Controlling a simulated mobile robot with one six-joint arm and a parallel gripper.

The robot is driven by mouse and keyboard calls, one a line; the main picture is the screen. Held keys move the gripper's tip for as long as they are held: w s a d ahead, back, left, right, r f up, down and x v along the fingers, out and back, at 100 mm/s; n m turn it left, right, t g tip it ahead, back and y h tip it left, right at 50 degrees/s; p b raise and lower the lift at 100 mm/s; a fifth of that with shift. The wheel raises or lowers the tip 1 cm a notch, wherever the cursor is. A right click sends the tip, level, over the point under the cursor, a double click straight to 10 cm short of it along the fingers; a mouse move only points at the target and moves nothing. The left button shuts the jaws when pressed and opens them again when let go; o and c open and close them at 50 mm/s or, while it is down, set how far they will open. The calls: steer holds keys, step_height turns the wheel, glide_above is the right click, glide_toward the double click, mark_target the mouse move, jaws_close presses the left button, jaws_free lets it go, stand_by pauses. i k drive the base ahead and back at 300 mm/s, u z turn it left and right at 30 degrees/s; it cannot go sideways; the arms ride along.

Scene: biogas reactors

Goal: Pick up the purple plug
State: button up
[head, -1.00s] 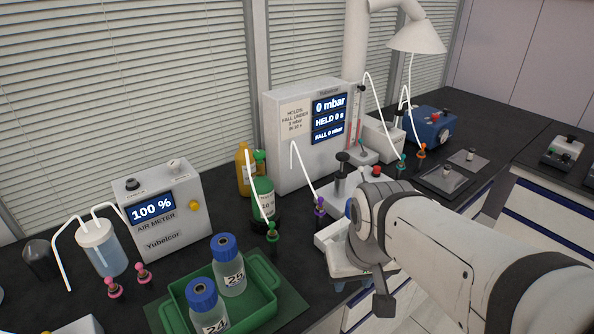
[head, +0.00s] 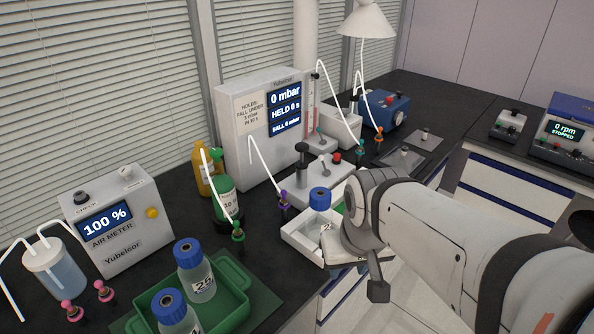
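The purple plug (head: 284,200) stands on the dark bench in front of the pressure meter box (head: 250,130). A white tube runs from it up to the meter's front. My gripper (head: 352,248) is at the end of my white arm, to the right of the plug and apart from it, near the white tray (head: 300,246). My wrist hides most of the gripper, so I cannot see its fingers clearly or whether they are open.
A blue-capped bottle (head: 320,205) stands in the white tray, between plug and wrist. A green plug (head: 238,232) is left of the purple one, and a green crate (head: 245,290) holds blue-capped bottles. Behind are a valve block (head: 312,178) and a teal plug (head: 360,148).

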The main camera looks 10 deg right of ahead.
mark_target(283, 192)
steer(key=u, duration=0.1)
steer(key=k, duration=0.9)
steer(key=z, duration=0.35)
steer(key=i, duration=1.3)
steer(key=u, duration=0.75)
